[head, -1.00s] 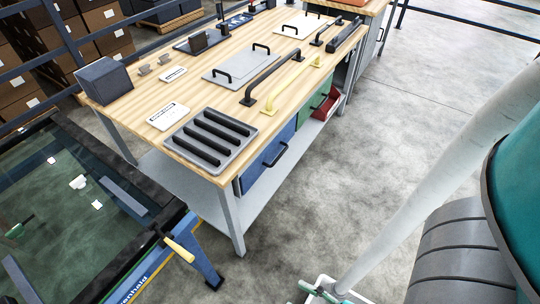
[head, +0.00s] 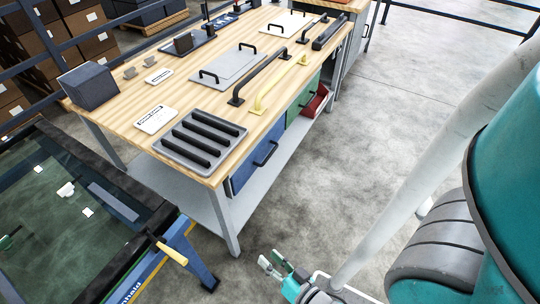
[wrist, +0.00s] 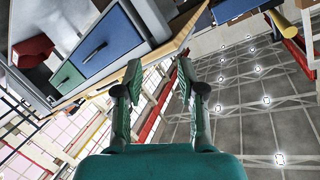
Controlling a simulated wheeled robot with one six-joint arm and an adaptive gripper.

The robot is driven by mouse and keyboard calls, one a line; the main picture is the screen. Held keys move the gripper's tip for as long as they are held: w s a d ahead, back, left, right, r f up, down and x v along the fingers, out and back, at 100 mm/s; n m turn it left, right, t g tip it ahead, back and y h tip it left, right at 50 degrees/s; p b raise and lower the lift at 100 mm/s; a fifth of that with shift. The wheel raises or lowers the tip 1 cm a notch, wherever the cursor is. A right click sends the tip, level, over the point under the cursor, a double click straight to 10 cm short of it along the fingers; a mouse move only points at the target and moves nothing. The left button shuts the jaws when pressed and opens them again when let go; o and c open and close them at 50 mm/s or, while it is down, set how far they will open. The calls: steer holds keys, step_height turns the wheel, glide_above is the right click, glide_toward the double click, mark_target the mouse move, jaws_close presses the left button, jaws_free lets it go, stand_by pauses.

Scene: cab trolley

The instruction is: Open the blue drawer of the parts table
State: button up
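The parts table (head: 120,117) has a wooden top, and its blue drawer (head: 243,174) sits under the near right corner with a dark bar handle (head: 266,154). The drawer looks shut. In the wrist view the blue drawer (wrist: 112,38) is at upper left, with its handle (wrist: 95,52) across the front. My gripper (head: 272,264) is low at the bottom of the head view, apart from the drawer, over the floor. In the wrist view my gripper (wrist: 158,75) has its two fingers spread with nothing between them.
A green drawer (head: 298,115) and a red bin (head: 318,101) are beyond the blue drawer. A glass-topped blue frame (head: 205,270) with a yellow handle (head: 172,253) stands to the left. The grey floor (head: 400,110) right of the table is clear.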

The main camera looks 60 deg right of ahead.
steer(key=w+d+f+m+h, duration=0.2)
steer(key=w+d+f+m, duration=0.1)
steer(key=w+d, duration=0.2)
steer(key=m+g+h, duration=0.3)
steer(key=m+h, duration=0.2)
steer(key=m, duration=0.8)
glide_toward(270, 154)
steer(key=x, duration=1)
steer(key=shift+d+f, duration=0.15)
steer(key=shift+f, duration=0.2)
jaws_close()
